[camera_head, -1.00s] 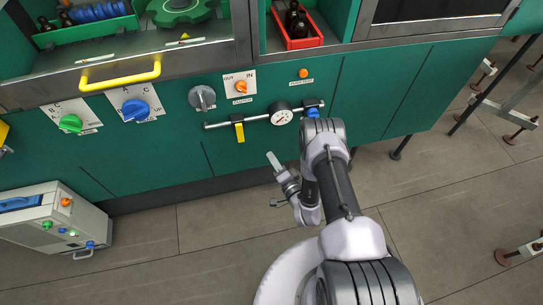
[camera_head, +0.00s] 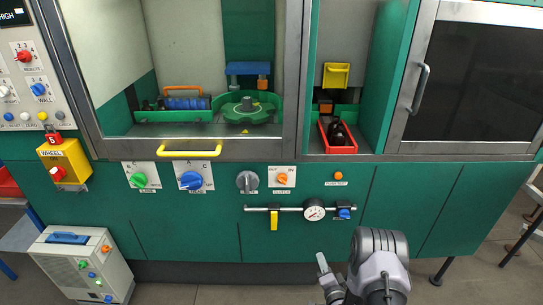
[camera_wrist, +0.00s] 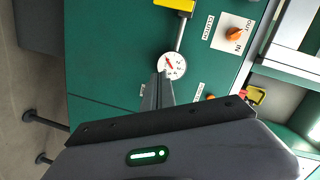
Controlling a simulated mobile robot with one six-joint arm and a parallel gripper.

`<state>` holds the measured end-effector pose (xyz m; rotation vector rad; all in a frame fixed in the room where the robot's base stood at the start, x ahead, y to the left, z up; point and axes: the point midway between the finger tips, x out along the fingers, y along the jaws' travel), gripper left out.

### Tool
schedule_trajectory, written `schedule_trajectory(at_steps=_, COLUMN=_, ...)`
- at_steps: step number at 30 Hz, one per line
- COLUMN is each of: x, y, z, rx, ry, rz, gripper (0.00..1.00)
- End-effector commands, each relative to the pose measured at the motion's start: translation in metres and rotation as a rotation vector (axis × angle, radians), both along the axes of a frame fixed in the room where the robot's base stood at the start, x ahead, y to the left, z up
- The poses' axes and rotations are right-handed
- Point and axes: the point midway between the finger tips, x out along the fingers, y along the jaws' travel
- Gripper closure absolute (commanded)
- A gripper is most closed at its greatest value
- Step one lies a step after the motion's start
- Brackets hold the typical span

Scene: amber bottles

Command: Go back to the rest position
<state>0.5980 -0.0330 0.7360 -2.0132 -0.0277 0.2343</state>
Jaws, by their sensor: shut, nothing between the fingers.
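My gripper (camera_head: 326,277) is at the bottom of the head view, in front of the green cabinet (camera_head: 190,235) and below the pressure gauge. In the wrist view my gripper (camera_wrist: 163,82) shows with its thin fingers together and nothing between them. The tips overlap the lower part of the gauge (camera_wrist: 172,66) in that picture; I cannot tell the distance. My arm (camera_head: 380,270) is folded at the bottom right of the head view.
A pipe with a yellow lever (camera_head: 274,221) and a gauge (camera_head: 314,210) runs along the cabinet front. A red tray (camera_head: 337,137) holds dark bottles in the right bay. A white box (camera_head: 78,265) stands on the floor at left. A yellow handle (camera_head: 189,153) juts out above the knobs.

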Motion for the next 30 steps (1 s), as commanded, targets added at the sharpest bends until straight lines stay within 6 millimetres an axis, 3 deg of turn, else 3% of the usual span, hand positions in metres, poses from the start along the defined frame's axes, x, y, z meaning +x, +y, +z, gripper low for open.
schedule_trajectory(at_steps=3, x=0.030, y=-0.014, z=0.045, rx=-0.059, ry=0.031, rz=-0.043, gripper=1.00)
schedule_trajectory(at_steps=5, x=0.042, y=-0.021, z=0.069, rx=-0.093, ry=0.055, rz=-0.066, gripper=1.00)
schedule_trajectory(at_steps=9, x=0.061, y=-0.033, z=0.139, rx=-0.181, ry=0.137, rz=-0.112, gripper=1.00)
schedule_trajectory(at_steps=11, x=0.061, y=-0.035, z=0.177, rx=-0.225, ry=0.185, rz=-0.124, gripper=1.00)
schedule_trajectory(at_steps=14, x=0.038, y=-0.032, z=0.253, rx=-0.309, ry=0.298, rz=-0.122, gripper=1.00)
schedule_trajectory(at_steps=15, x=0.019, y=-0.027, z=0.282, rx=-0.344, ry=0.350, rz=-0.106, gripper=1.00)
schedule_trajectory(at_steps=17, x=-0.019, y=-0.018, z=0.320, rx=-0.390, ry=0.431, rz=-0.070, gripper=1.00)
schedule_trajectory(at_steps=20, x=-0.102, y=0.005, z=0.366, rx=-0.458, ry=0.556, rz=0.031, gripper=1.00)
schedule_trajectory(at_steps=21, x=-0.139, y=0.015, z=0.378, rx=-0.481, ry=0.600, rz=0.083, gripper=1.00)
schedule_trajectory(at_steps=24, x=-0.226, y=0.040, z=0.393, rx=-0.522, ry=0.685, rz=0.221, gripper=1.00)
schedule_trajectory(at_steps=27, x=-0.290, y=0.059, z=0.393, rx=-0.544, ry=0.734, rz=0.336, gripper=1.00)
schedule_trajectory(at_steps=30, x=-0.326, y=0.070, z=0.391, rx=-0.553, ry=0.756, rz=0.407, gripper=1.00)
